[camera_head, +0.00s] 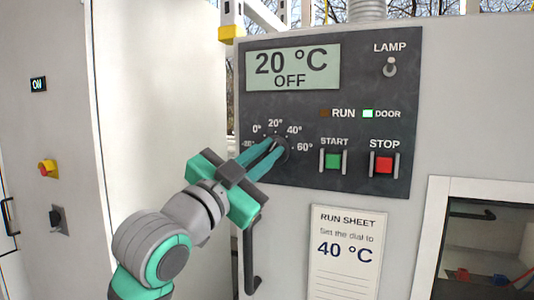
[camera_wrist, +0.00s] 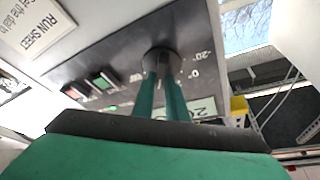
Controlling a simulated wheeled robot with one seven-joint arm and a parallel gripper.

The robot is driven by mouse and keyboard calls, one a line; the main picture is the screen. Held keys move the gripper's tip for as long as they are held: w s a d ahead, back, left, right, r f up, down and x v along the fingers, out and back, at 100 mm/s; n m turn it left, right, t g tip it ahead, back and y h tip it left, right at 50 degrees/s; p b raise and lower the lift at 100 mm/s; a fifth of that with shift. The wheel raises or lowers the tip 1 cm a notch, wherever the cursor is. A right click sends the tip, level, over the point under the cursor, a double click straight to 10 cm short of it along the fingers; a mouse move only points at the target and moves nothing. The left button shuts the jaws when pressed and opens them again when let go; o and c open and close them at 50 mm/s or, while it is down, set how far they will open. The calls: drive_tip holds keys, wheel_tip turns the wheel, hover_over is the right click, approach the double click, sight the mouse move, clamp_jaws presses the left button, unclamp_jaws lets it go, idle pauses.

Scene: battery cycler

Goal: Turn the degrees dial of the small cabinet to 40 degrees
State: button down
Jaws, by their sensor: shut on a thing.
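The degrees dial (camera_head: 281,148) is a dark round knob low on the left of the cabinet's dark panel (camera_head: 350,100). Its printed marks run past 0°, 20°, 40° and 60°. The display (camera_head: 293,68) reads 20 °C and OFF. My gripper (camera_head: 273,149) reaches in from the lower left and its teal fingers are shut on the dial, partly covering it. In the wrist view the fingers meet the dial (camera_wrist: 161,62) from both sides. The exact direction of the dial's pointer is hard to tell.
Right of the dial are a green START button (camera_head: 333,161) and a red STOP button (camera_head: 384,163). A LAMP switch (camera_head: 390,67) is above. A run sheet (camera_head: 346,252) reading 40 °C hangs below. A dark door handle (camera_head: 250,258) stands close below my gripper.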

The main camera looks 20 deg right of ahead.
drive_tip(key=shift+m+g, duration=0.4)
drive_tip(key=shift+m, duration=0.3)
drive_tip(key=c, duration=1.8)
unclamp_jaws()
drive_tip(key=shift+o, duration=0.2)
drive_tip(key=v, duration=1.1)
drive_tip(key=shift+w, duration=0.1)
